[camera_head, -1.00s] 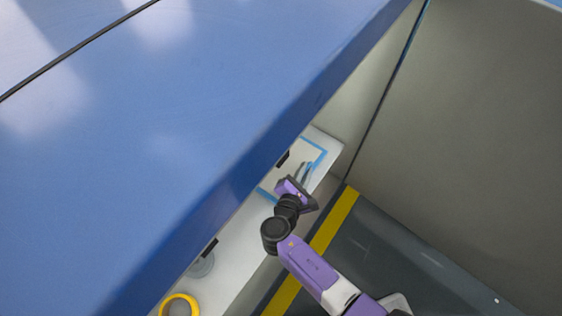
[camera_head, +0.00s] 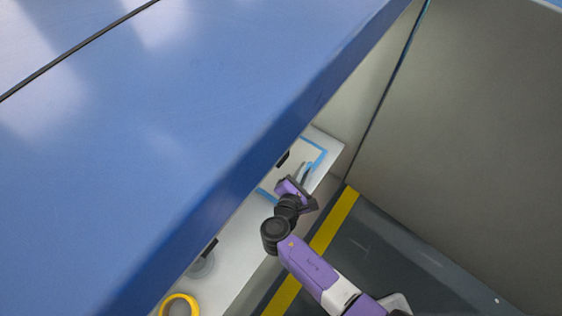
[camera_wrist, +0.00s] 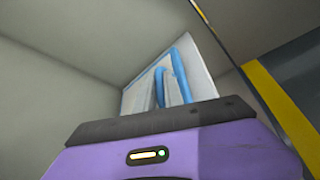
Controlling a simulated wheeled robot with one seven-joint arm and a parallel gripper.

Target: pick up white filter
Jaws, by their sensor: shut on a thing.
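My gripper (camera_head: 306,170) reaches down to the white ledge (camera_head: 235,240) under the blue panel, inside an area outlined with blue tape. In the wrist view, my gripper's fingers (camera_wrist: 168,92) stand close together, shut on a thin piece between them. The piece is pale and mostly hidden by the fingers, so I cannot make out its outline; it fits the white filter. I cannot tell whether it touches the ledge.
The large blue panel (camera_head: 170,130) overhangs the ledge and hides part of it. A yellow ring (camera_head: 180,299) lies near the lower left, with a clear round thing (camera_head: 202,265) above it. A grey wall (camera_head: 470,130) stands on the right.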

